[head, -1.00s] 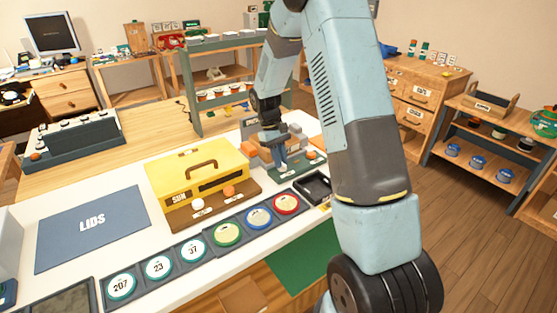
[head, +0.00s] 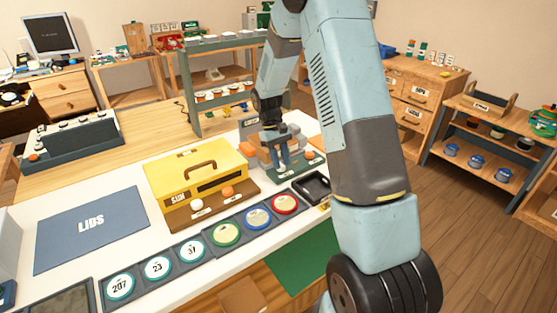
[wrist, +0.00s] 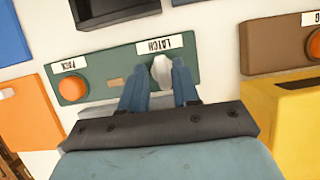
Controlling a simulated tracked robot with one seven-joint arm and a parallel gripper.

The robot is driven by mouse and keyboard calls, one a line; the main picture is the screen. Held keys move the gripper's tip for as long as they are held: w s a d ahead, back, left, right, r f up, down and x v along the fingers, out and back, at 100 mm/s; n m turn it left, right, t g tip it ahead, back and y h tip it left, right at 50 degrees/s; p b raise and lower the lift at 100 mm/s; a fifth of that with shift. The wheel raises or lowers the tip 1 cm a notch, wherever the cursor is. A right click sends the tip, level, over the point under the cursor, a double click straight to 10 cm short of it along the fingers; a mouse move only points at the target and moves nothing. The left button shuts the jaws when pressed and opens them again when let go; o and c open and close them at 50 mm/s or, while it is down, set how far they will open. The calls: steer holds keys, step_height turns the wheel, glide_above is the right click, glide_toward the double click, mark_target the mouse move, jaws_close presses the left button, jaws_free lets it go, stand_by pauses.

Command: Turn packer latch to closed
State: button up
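The packer shows in the head view as a grey and orange machine on a green base (head: 290,171). In the wrist view its green panel (wrist: 100,64) carries an orange PACK button (wrist: 72,88) and a LATCH label (wrist: 160,44). The latch is a pale knob (wrist: 161,71) just below that label in the picture. My gripper (wrist: 158,72) points at the panel with its two blue fingers apart, one on each side of the knob. The right finger looks very close to the knob; contact cannot be told. In the head view my gripper (head: 278,165) is over the green base.
A yellow SUN box (head: 190,170) stands left of the packer, with two buttons on its brown base. A black tray (head: 312,186) lies to the right front. Several round lids lie along the front. A blue LIDS mat (head: 90,228) is at the left.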

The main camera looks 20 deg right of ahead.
steer(key=shift+a+f, duration=0.25)
steer(key=shift+a, duration=0.05)
steer(key=shift+w+d+r, duration=0.1)
steer(key=shift+r, duration=0.05)
steer(key=shift+w+r, duration=0.1)
steer(key=shift+r, duration=0.15)
steer(key=v, duration=1.3)
